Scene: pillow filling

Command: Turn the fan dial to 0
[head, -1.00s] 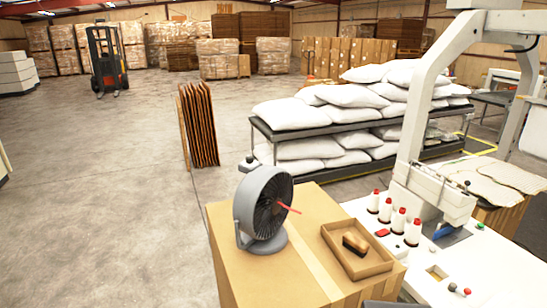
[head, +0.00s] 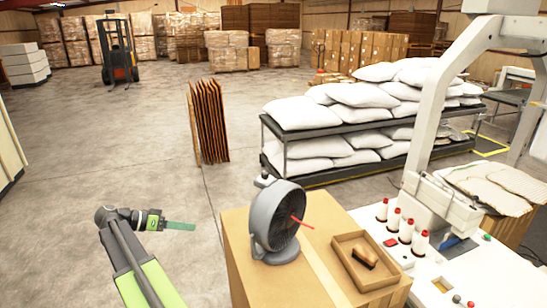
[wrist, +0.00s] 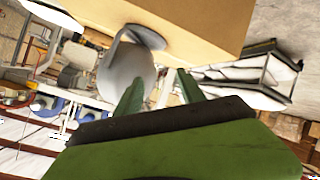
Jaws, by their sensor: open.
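The grey fan (head: 277,222) stands upright on a cardboard box, its grille facing right with a red streamer (head: 301,221) in front. A small dark knob (head: 264,178) shows at the fan's upper back edge; I cannot tell whether this is the dial, and no setting can be read. My gripper (head: 181,226) is to the left of the fan, apart from it, with its green fingers pointing right towards it. In the wrist view my gripper (wrist: 160,88) is open and empty. The fan's smooth grey back (wrist: 124,72) appears upside down beyond the fingers.
The cardboard box (head: 310,270) also bears a shallow tray (head: 340,250) with a brush (head: 365,257). A white machine table (head: 405,275) with thread spools stands to the right. Pillow shelves (head: 340,165) stand behind. The floor left of the box is clear.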

